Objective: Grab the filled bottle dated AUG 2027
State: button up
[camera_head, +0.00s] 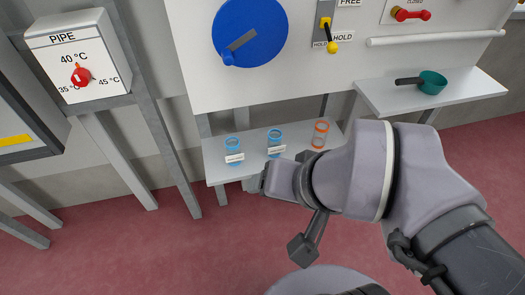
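Three small clear containers stand in a row on a low white shelf (218,176). The left bottle (234,146) and the middle bottle (275,136) have blue rims and white labels across the front. The right container (320,130) has orange rims and shows no label from here. The label print is too small to read, and I cannot tell which bottles are filled. My gripper (274,183) is at the shelf's front edge, in front of and below the middle bottle in the picture. Its fingers are not clear, so its opening cannot be judged. I see nothing held.
A white panel above the shelf carries a blue dial (262,22) and a yellow-knobbed lever (326,30). A teal pan (432,83) sits on a higher shelf (470,90) at right. A PIPE box (95,55) on grey posts stands at left. The red floor is open in front.

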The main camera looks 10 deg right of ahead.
aim_at(234, 158)
jog(key=i+j, duration=0.5)
jog(key=j, duration=0.25)
jog(key=i+j, duration=0.25)
jog(key=i+j+z, duration=0.05)
jog(key=j, duration=0.05)
